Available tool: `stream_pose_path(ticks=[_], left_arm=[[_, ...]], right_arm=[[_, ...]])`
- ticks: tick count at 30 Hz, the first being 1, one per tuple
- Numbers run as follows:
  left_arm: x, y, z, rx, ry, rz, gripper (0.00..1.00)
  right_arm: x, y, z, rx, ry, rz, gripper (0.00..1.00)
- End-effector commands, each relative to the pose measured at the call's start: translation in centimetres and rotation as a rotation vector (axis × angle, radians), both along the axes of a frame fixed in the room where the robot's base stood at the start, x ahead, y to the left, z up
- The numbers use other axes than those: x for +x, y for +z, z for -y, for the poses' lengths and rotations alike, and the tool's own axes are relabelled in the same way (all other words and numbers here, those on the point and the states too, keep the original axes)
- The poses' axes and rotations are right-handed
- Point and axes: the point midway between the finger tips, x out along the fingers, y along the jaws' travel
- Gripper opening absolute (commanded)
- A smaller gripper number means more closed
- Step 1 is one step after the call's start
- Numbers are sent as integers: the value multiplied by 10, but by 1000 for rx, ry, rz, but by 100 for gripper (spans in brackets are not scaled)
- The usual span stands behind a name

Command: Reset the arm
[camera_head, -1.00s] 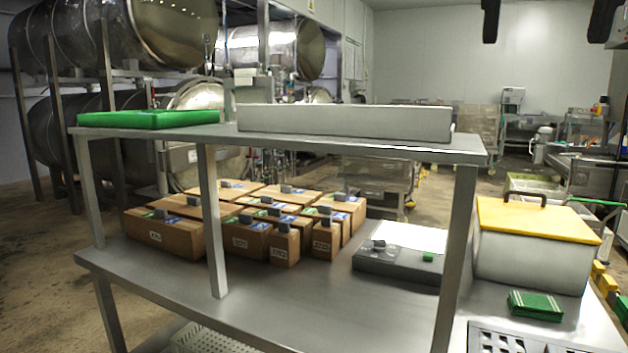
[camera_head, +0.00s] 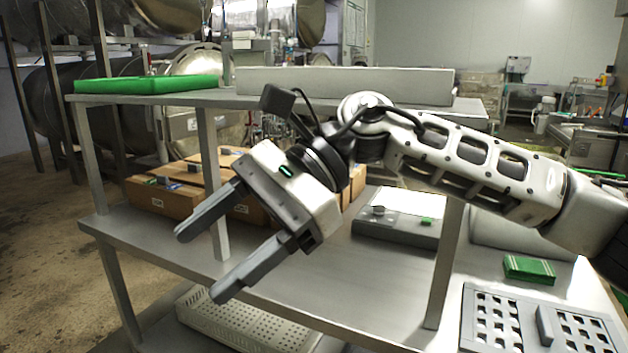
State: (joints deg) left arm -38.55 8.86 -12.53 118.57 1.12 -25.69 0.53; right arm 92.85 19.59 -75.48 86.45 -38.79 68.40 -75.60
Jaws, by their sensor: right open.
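My right gripper (camera_head: 198,264) and arm reach in from the right side of the head view, across the front of the steel shelf unit. Its two dark fingers are apart and point down and left, with nothing between them. The gripper is in front of the lower shelf (camera_head: 310,276), and its body hides part of the cardboard boxes (camera_head: 160,200). My left gripper does not show.
A green tray (camera_head: 150,84) and a long grey box (camera_head: 340,80) are on the upper shelf. A scale (camera_head: 395,232) stands on the lower shelf. A green pack (camera_head: 530,268) and a perforated metal tray (camera_head: 490,322) lie at right. A pale crate (camera_head: 240,330) is below.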

Motion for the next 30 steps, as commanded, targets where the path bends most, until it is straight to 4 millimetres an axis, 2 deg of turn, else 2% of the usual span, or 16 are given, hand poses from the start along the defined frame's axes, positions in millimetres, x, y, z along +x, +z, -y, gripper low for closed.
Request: stream_pose_path(ticks=[1,3,7,11,14,17,20,22,24,25,28,30], left_arm=[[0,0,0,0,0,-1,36],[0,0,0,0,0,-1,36],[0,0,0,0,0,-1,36],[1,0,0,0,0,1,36],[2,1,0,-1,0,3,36],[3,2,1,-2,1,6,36],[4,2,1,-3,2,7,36],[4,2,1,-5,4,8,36],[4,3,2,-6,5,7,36],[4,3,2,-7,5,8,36],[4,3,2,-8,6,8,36],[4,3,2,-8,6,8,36]], right_arm=[[-8,-7,-12,74,-31,-157,63],[-14,-7,-24,168,-90,-375,63],[-9,-6,-33,321,-207,-807,63],[14,-14,-23,450,-326,-1266,63],[39,-35,-5,539,-415,-1630,63],[64,-71,21,625,-499,-1998,63],[81,-124,54,715,-580,-2370,63],[84,-168,79,785,-632,-2626,63],[79,-216,105,864,-679,-2870,63],[75,-235,116,-877,680,2899,63],[49,-299,150,-816,595,2585,63],[25,-339,173,-786,541,2385,63]])
